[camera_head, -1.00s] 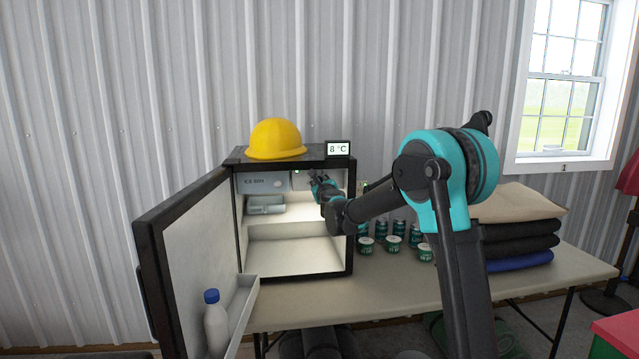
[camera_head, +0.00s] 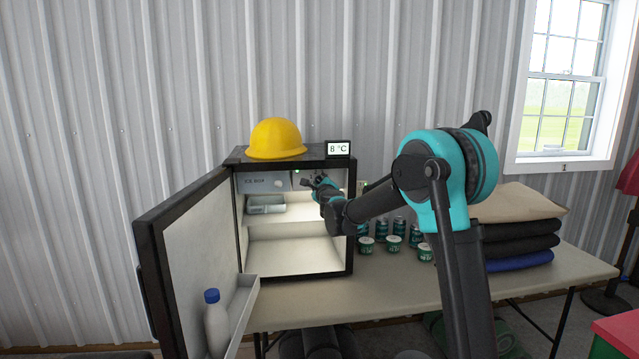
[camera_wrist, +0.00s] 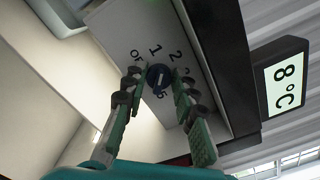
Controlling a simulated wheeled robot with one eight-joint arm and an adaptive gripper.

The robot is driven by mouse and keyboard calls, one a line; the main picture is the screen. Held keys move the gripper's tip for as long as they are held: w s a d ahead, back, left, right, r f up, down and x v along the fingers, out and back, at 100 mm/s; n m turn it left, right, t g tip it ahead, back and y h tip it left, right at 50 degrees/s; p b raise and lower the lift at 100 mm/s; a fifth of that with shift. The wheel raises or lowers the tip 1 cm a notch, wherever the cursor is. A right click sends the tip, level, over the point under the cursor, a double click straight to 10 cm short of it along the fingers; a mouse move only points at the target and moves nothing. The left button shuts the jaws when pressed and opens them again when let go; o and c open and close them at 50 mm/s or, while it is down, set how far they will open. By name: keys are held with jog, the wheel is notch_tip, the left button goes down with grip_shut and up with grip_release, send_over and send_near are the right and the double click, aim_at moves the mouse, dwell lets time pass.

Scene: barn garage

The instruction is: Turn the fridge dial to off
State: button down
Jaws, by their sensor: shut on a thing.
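The small open fridge (camera_head: 292,273) stands on the table. Its dark blue round dial (camera_wrist: 159,78) sits on a light panel (camera_wrist: 120,25) inside, at the upper right. In the wrist view the panel is marked OFF, 1, 2 and 5 around the dial; other marks are partly hidden by the fingers. I cannot tell surely which mark the dial's pale line points at. My gripper (camera_wrist: 157,76) is shut on the dial, one green finger on each side. In the head view my gripper (camera_head: 314,182) reaches into the fridge's upper right and hides the dial.
A display (camera_head: 338,149) reading 8 °C and a yellow hard hat (camera_head: 276,139) sit on the fridge. The fridge door (camera_head: 185,255) stands open at left, with a bottle (camera_head: 216,325) in its shelf. Several cans (camera_head: 394,243) stand right of the fridge.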

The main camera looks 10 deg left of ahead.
jog(key=n, duration=0.6)
jog(key=shift+a+f, duration=0.15)
jog(key=n, duration=0.6)
jog(key=shift+f+n, duration=0.2)
jog(key=shift+n, duration=0.1)
jog(key=c, duration=1.2)
grip_release()
jog(key=v, duration=1.2)
